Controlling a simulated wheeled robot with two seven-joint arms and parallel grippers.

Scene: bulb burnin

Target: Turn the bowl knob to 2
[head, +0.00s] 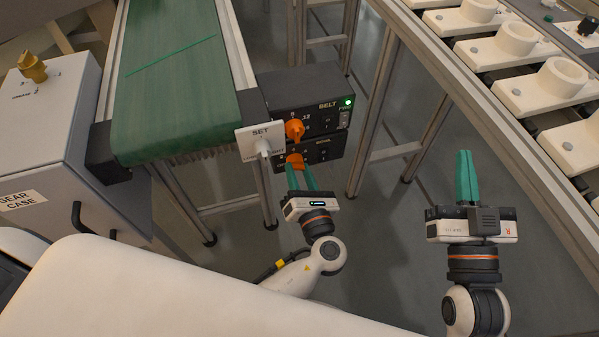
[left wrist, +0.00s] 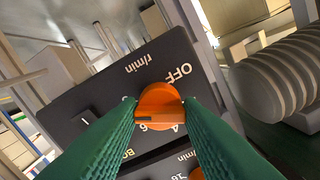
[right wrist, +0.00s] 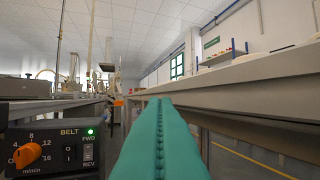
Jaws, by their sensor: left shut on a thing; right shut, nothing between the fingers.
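The bowl knob is the lower orange knob (head: 295,161) on the lower black control box (head: 323,150), below the belt box. My left gripper (head: 301,178) is shut on this knob, with its teal fingers on either side of the grip. In the left wrist view the knob (left wrist: 160,104) sits between the fingertips, on a dark panel (left wrist: 95,95) seen upside down. OFF, 4, 6 and r/min are readable there; the fingers hide part of the dial. I cannot tell which mark the knob points to. My right gripper (head: 465,178) is shut and empty, in free air at the right.
The belt box (head: 325,85) with its own orange knob (head: 294,130) and a green light is just above. A white SET card (head: 259,140) hangs left of the knobs. The green conveyor (head: 170,80) and gear case (head: 50,130) stand left, a rack of white holders (head: 515,38) right.

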